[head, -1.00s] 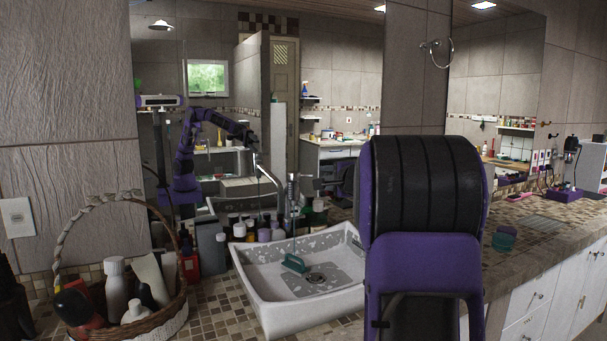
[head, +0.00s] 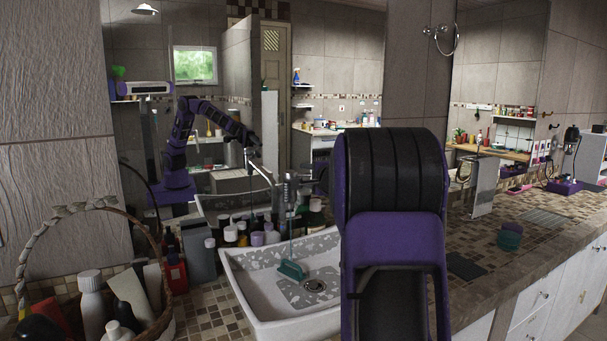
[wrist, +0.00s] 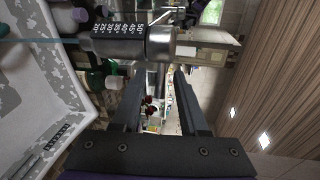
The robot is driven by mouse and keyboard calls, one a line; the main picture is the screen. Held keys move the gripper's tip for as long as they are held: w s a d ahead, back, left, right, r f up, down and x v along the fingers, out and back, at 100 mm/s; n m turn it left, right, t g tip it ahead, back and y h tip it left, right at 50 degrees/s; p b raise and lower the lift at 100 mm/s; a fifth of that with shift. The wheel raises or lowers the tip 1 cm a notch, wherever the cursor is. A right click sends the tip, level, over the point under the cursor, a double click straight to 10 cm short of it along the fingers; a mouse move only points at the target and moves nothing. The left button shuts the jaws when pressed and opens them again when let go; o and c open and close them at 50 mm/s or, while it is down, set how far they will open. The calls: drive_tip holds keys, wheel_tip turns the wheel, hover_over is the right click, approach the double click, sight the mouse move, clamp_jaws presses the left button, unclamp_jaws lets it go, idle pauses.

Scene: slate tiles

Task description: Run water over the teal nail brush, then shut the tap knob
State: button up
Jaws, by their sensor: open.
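The teal nail brush (head: 291,270) lies in the speckled basin of the white sink (head: 245,297), beside the drain. A thin stream of water (head: 290,245) falls from the tap (head: 288,195) and appears to land on it. In the wrist view the tap has a black band with numbers and a silver knob end (wrist: 160,43); the stream (wrist: 40,41) leaves it to the left. My gripper (wrist: 158,74) is open and empty, its fingertips just short of the knob, apart from it. In the head view my arm hides the gripper. The brush is outside the wrist view.
Several bottles (head: 258,239) crowd behind the sink in front of the mirror. A wicker basket (head: 155,255) of bottles stands at the left. A teal container (head: 510,237) and a dark flat item (head: 465,265) lie on the counter at the right.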

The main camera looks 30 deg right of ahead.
clamp_jaws()
idle(0.4)
drive_tip(key=shift+w+d+r+n+g+y+p, duration=0.15)
drive_tip(key=shift+w+n+y+p, duration=0.25)
drive_tip(key=shift+n+y, duration=0.75)
drive_tip(key=shift+w+d+f+n+g+y+p, duration=0.1)
drive_tip(key=shift+w+n+y+p, duration=0.15)
drive_tip(key=shift+n+y+p, duration=0.8)
drive_tip(key=shift+w+d+r+n+g+y+b, duration=0.15)
drive_tip(key=shift+w+n+y, duration=0.35)
drive_tip(key=shift+y, duration=1.2)
drive_tip(key=shift+s+a+f, duration=0.1)
drive_tip(key=shift+s+a, duration=0.05)
unclamp_jaws()
